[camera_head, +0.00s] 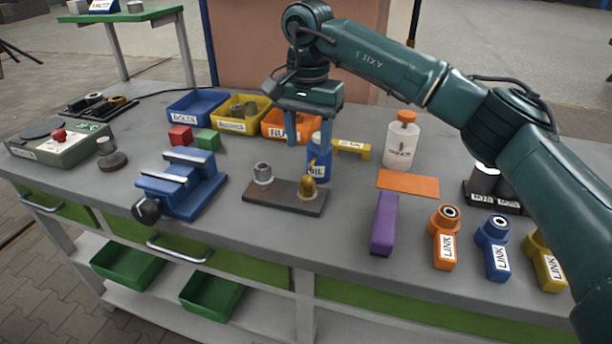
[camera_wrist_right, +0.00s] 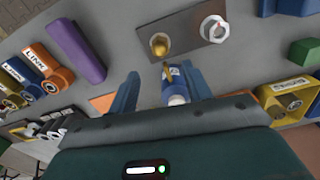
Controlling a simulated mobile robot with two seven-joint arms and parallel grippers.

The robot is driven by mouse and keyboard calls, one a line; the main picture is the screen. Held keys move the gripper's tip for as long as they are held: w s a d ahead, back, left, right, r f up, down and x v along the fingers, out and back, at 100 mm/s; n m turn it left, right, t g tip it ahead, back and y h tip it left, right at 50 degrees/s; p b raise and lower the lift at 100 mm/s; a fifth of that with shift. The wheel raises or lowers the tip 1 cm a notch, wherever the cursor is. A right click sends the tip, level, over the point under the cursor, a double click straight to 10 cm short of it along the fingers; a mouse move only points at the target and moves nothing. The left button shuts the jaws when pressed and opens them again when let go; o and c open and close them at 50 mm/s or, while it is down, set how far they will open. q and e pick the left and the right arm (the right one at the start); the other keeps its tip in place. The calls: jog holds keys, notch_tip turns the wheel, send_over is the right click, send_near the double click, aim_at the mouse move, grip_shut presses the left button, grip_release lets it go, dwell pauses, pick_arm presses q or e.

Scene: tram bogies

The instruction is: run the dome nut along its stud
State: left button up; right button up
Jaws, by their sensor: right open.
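A brass dome nut (camera_head: 308,188) sits upright at the right end of a dark flat plate (camera_head: 283,199) on the bench. It also shows in the right wrist view (camera_wrist_right: 159,44). Its stud is hidden under the dome. A grey hex nut (camera_head: 262,173) stands at the plate's left end, and it shows in the wrist view (camera_wrist_right: 213,29) too. My right gripper (camera_head: 308,142) is open and points down, behind and above the plate. Its fingers (camera_wrist_right: 160,90) are apart from the dome nut. My left gripper is not in view.
A blue oil bottle (camera_head: 319,168) stands just behind the dome nut, close to my right fingers. A blue vise (camera_head: 187,185) is left of the plate, a purple block (camera_head: 384,224) right. Labelled bins (camera_head: 291,125) stand behind. Bench in front of the plate is clear.

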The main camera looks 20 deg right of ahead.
aim_at(307, 180)
notch_tip(307, 180, down, 10)
jog(key=shift+r+p, duration=0.1)
jog(key=shift+p, duration=0.25)
jog(key=shift+c, duration=0.2)
jog(key=c, duration=1)
jog(key=shift+o, duration=0.2)
